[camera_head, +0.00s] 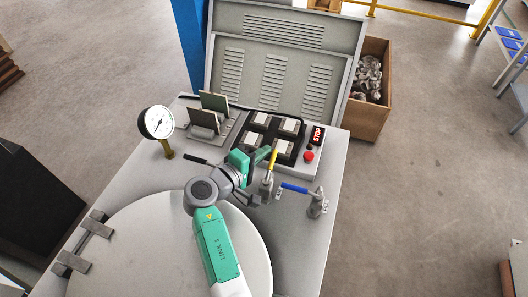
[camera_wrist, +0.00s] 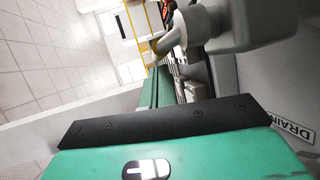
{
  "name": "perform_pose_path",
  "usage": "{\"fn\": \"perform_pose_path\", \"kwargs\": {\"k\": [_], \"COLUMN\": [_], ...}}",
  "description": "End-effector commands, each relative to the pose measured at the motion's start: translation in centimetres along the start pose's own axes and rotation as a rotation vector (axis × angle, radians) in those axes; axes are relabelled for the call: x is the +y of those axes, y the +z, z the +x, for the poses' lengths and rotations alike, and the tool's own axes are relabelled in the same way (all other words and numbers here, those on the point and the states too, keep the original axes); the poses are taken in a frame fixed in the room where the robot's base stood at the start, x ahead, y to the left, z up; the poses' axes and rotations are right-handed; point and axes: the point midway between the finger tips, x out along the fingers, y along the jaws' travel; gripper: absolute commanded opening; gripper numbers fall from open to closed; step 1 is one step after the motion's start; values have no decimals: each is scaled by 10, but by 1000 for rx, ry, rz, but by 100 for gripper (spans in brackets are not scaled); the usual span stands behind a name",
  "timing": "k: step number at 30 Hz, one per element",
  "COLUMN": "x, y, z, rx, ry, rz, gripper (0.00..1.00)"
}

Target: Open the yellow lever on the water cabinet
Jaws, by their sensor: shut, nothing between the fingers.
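The yellow lever (camera_head: 272,160) stands nearly upright on a grey valve (camera_head: 267,184) on the cabinet top (camera_head: 310,235). My gripper (camera_head: 254,198) is shut and empty, close to the left of this valve, below the lever. Whether it touches the valve is unclear. In the wrist view a large grey valve body (camera_wrist: 215,30) is close ahead, with a small yellow part (camera_wrist: 157,45) at its left end.
A blue lever (camera_head: 294,188) lies level on a second valve (camera_head: 318,204) just to the right. A pressure gauge (camera_head: 157,123) stands at the left. Behind are a switch panel with a red button (camera_head: 309,156) and the raised, louvred lid (camera_head: 280,60).

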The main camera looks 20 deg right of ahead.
Motion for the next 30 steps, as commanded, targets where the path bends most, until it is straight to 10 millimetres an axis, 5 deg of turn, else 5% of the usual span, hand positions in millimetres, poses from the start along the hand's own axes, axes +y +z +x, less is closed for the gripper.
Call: {"fn": "perform_pose_path", "kwargs": {"k": [7, 18, 30], "x": [2, 2, 0], "y": [0, 0, 0], "z": [-8, -70, -78], "rx": [1, 2, 0], "ry": [0, 0, 0], "rz": [-1, 0, 0], "gripper": [0, 0, 0]}}
